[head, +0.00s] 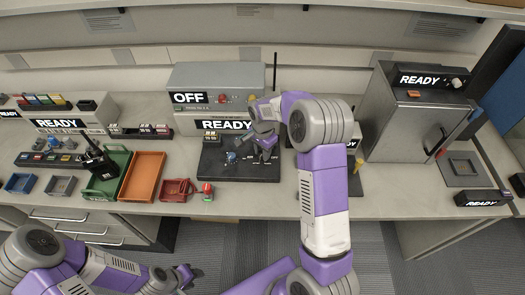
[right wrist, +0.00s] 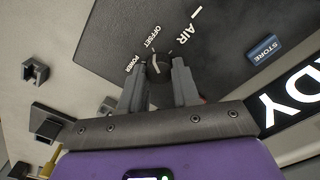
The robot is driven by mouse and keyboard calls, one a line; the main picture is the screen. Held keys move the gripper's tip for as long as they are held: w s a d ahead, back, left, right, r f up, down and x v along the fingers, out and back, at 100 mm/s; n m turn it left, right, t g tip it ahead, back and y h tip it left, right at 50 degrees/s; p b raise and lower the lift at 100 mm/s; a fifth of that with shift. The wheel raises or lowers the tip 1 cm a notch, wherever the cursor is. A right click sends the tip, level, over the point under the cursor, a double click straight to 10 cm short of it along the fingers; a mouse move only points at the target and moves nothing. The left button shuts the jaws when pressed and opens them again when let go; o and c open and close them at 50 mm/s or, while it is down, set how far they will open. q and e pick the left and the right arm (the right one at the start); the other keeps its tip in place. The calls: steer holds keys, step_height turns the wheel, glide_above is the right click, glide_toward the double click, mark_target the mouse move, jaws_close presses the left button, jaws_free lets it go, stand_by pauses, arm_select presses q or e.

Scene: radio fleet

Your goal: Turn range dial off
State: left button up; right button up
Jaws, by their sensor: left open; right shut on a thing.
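A black control panel (head: 240,172) slopes below a lit READY sign (head: 226,124) on the counter. My right gripper (head: 266,156) reaches down onto it. In the right wrist view, the right gripper's two fingers (right wrist: 158,82) are shut on a small dark round dial (right wrist: 158,66) with a pale pointer line. Printed words around it read OFFSET, POWER and AIR; I cannot read a range label. The dial is hidden by the gripper in the head view. My left gripper (head: 187,276) is open and empty, low at the left, away from the counter.
A grey box (head: 217,80) with an OFF sign stands behind. An orange tray (head: 143,176), a black handheld radio (head: 96,158) and a large grey READY cabinet (head: 405,125) flank it.

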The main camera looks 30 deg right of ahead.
steer(key=shift+c, duration=0.7)
steer(key=shift+n, duration=0.4)
steer(key=n+p, duration=0.1)
steer(key=n, duration=0.3)
steer(key=shift+r+n, duration=0.1)
steer(key=shift+n, duration=0.2)
steer(key=n+p, duration=0.1)
steer(key=n, duration=0.5)
steer(key=shift+w, duration=0.1)
steer(key=n+p, duration=0.1)
steer(key=n, duration=0.5)
steer(key=shift+n+p, duration=0.3)
steer(key=n+p, duration=0.1)
steer(key=n, duration=0.5)
steer(key=shift+a, duration=0.1)
